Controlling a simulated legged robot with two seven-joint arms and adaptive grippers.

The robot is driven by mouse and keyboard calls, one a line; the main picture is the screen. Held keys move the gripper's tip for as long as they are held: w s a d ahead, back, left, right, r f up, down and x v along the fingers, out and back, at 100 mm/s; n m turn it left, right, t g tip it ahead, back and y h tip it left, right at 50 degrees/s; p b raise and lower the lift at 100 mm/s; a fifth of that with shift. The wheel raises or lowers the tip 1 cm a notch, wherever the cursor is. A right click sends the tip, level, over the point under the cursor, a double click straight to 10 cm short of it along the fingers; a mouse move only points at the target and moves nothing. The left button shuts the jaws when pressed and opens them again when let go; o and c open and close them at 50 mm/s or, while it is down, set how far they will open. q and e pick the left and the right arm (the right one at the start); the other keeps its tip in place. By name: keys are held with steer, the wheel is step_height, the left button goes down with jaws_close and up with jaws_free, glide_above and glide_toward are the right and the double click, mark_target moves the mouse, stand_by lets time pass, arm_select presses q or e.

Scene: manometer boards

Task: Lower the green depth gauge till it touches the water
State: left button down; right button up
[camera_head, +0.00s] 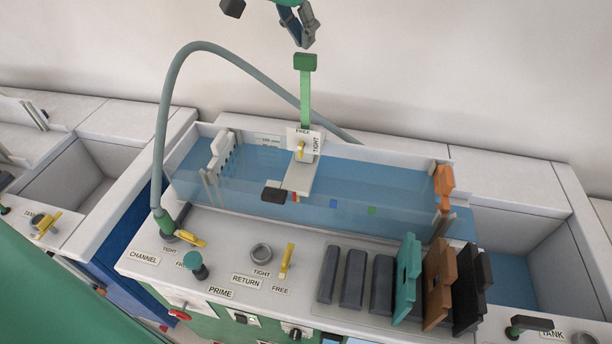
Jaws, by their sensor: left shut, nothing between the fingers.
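The green depth gauge (305,97) stands upright with a darker green block (305,62) as its head. It passes down behind a white holder (299,177) on a bridge across the water channel (250,185). A yellow lever (300,151) on the holder stands upright, seemingly toward the FREE label, with TIGHT at its right. The gauge's lower tip is hidden, so I cannot tell its gap to the blue water. My left gripper (305,41) is shut and empty, just above the gauge's head in the picture. My right gripper is out of view.
A grey hose (165,110) arches over the channel's left. Yellow levers (287,261) and a green knob (195,265) stand on the front panel. Teal (407,278), brown (438,282) and black (468,298) plates stand at front right. An orange piece (444,186) sits at the channel's right end.

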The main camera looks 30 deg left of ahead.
mark_target(300, 56)
arm_select(q)
steer(key=shift+f+b, duration=1.35)
steer(key=shift+f, duration=1.2)
stand_by(1.6)
steer(key=shift+p, duration=0.3)
stand_by(0.9)
step_height(300, 56, up, 6)
steer(key=p, duration=0.6)
steer(key=shift+p, duration=0.3)
